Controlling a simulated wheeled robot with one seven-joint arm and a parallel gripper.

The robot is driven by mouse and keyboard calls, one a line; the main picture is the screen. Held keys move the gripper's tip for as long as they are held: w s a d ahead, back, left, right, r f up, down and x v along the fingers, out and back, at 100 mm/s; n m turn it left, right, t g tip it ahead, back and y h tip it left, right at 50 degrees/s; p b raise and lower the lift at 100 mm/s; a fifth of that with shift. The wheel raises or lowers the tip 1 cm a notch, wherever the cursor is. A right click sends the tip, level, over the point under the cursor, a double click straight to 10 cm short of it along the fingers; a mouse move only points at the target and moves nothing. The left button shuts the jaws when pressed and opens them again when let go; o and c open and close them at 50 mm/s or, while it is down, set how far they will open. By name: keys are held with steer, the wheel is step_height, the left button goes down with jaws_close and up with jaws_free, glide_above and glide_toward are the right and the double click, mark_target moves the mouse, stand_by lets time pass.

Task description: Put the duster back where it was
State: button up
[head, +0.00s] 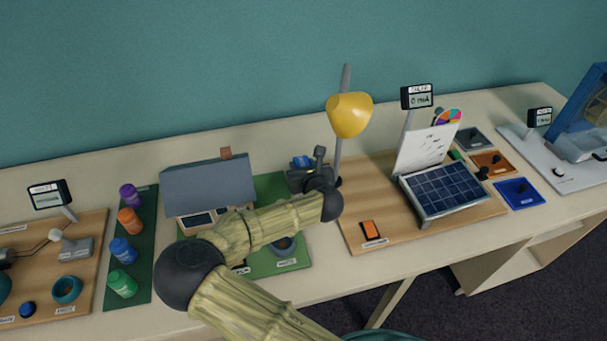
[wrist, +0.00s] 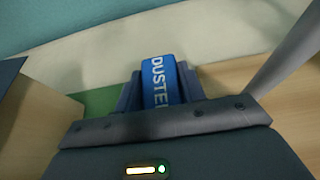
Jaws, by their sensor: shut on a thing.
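The duster (wrist: 157,80) is a blue block with white lettering "DUSTER", seen in the wrist view between the jaws. My gripper (wrist: 160,88) is shut on it. In the head view my gripper (head: 303,169) is behind the model house's right side, near the lamp post, and a small blue part of the duster (head: 301,161) shows beyond it. The duster is over or at the back of the green board (head: 268,188); I cannot tell whether it touches the surface. Its lower part is hidden by the jaws.
The model house (head: 208,188) stands left of my gripper. A yellow lamp (head: 349,115) on a grey post stands close on the right. Further right is a solar panel (head: 443,188) on a wooden board. The table strip along the wall is clear.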

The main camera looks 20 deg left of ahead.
mark_target(303, 166)
step_height(303, 166, up, 6)
steer(key=shift+r, duration=0.2)
stand_by(0.5)
